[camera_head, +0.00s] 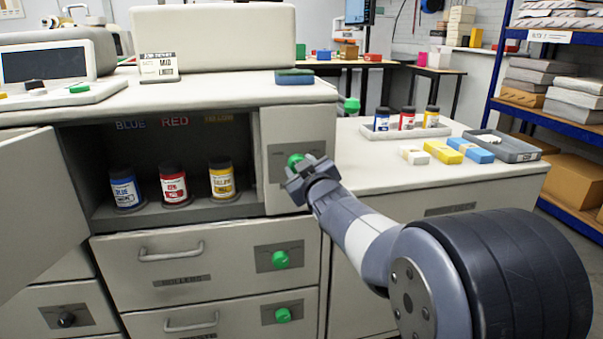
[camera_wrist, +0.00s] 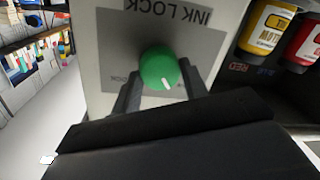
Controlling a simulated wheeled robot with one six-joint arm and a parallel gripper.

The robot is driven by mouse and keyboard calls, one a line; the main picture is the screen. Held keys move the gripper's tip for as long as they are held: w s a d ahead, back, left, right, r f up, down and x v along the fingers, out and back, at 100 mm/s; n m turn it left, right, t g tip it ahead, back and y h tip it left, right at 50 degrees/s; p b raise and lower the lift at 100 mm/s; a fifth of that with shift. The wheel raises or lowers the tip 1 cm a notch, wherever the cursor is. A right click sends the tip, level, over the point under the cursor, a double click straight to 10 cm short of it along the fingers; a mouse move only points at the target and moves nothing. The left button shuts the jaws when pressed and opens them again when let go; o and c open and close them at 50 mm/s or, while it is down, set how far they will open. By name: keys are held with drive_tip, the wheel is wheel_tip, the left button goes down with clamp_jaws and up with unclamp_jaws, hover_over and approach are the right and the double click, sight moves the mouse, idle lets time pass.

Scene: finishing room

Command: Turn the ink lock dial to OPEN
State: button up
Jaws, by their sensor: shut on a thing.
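The ink lock dial is a round green knob (camera_head: 295,160) on a grey plate (camera_head: 284,150), right of the open ink compartment. It also shows in the wrist view (camera_wrist: 158,66), where the plate reads INK LOCK upside down. A short white mark sits at the dial's lower edge, slightly right of centre in that view. My gripper (camera_head: 303,170) is shut on the dial, with one finger (camera_wrist: 128,92) on each side of it. Part of the plate's lower lettering is hidden behind the fingers, and I cannot read OPEN.
The compartment door (camera_head: 38,205) stands open at left. Inside are blue (camera_head: 124,188), red (camera_head: 173,185) and yellow (camera_head: 222,180) ink jars. Drawers below carry green knobs (camera_head: 281,259) and handles. A side counter (camera_head: 385,170) at right holds small jars, coloured blocks and a grey tray (camera_head: 515,152).

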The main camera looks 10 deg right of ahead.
drive_tip(key=shift+n+b, duration=0.6)
drive_tip(key=shift+n, duration=0.5)
drive_tip(key=o, duration=1)
drive_tip(key=shift+s+d+r+p, duration=0.1)
drive_tip(key=shift+s+p, duration=0.25)
drive_tip(key=shift+s, duration=1.45)
drive_tip(key=shift+s+d+r+p, duration=0.15)
drive_tip(key=shift+s+p, duration=0.25)
drive_tip(key=shift+s, duration=1.4)
drive_tip(key=shift+s+d+r+p, duration=0.1)
drive_tip(key=shift+s+p, duration=0.25)
drive_tip(key=shift+s, duration=1.45)
drive_tip(key=shift+w+f, duration=0.1)
